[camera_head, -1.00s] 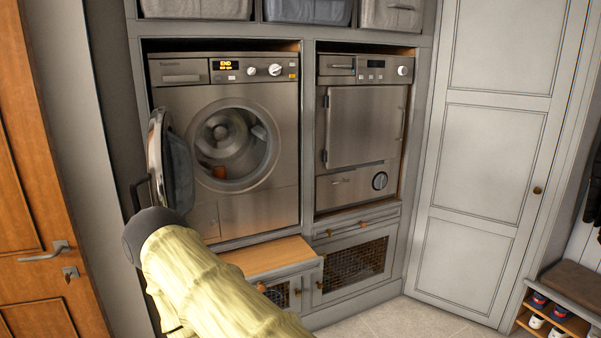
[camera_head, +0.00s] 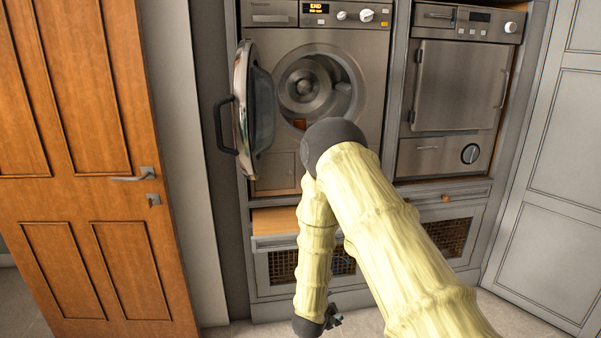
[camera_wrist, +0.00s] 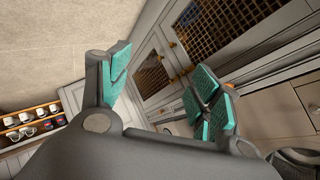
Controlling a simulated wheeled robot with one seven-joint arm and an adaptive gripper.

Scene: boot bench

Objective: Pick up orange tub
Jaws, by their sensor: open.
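A small orange thing (camera_head: 299,124), which looks like the orange tub, lies at the bottom of the open drum of the washing machine (camera_head: 277,170). It shows only in part, with my arm close in front. Its shape is hard to tell. My gripper (camera_head: 333,318) hangs low in front of the cabinets, well below and apart from the drum. In the wrist view my gripper (camera_wrist: 162,90) is open, with teal pads spread wide and nothing between them. The tub does not show there.
The washer's round door (camera_head: 254,98) stands open to the left. A pulled-out wooden shelf (camera_head: 275,221) juts out below the washer. Mesh cabinet doors (camera_head: 283,265) are under it. A second appliance (camera_head: 456,85) stands at right, and a wooden door (camera_head: 90,170) at left.

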